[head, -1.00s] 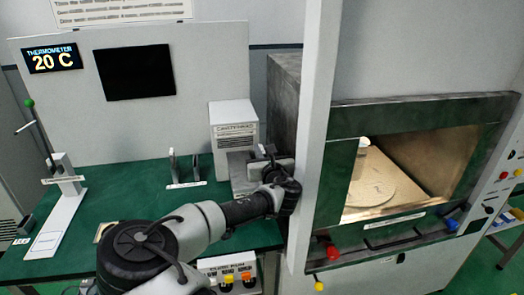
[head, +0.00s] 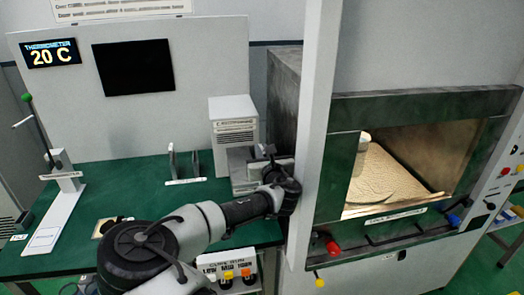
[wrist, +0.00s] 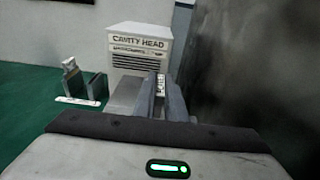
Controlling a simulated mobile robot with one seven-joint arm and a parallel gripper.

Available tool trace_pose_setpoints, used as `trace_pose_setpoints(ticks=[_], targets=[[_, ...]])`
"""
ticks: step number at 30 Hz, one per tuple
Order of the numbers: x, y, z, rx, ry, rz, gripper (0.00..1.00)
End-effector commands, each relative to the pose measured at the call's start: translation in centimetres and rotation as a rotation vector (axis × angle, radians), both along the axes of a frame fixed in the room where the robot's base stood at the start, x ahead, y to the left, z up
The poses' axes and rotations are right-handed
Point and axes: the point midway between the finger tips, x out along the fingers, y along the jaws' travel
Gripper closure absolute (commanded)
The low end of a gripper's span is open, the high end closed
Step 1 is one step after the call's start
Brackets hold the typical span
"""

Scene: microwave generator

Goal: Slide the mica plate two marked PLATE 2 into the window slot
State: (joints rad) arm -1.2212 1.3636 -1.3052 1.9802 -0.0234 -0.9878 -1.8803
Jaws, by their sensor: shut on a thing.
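My gripper (wrist: 161,98) is shut on a thin light plate (wrist: 160,85) with small dark marks on its edge. The marks are too small to read, so I cannot tell whether they say PLATE 2. In the head view my gripper (head: 270,170) is beside the grey metal block in front of the white CAVITY HEAD box (head: 234,128). That box also shows in the wrist view (wrist: 140,48), just beyond the fingertips. The window slot cannot be made out; the fingers hide part of the grey block (wrist: 125,95). I cannot tell whether plate and block touch.
A small rack (head: 185,165) with upright holders stands on the green table (head: 130,185), left of the box. A pale post (head: 312,130) and the lit oven chamber (head: 410,165) are close on the right. A stand (head: 60,210) is at far left.

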Motion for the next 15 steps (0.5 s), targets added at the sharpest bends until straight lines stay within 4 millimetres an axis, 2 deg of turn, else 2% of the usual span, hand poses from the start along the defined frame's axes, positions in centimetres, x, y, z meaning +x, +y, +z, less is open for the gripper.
trace_pose_setpoints(ticks=[15], targets=[[0.00,0.01,-1.12,0.000,-0.001,0.000,1.00]])
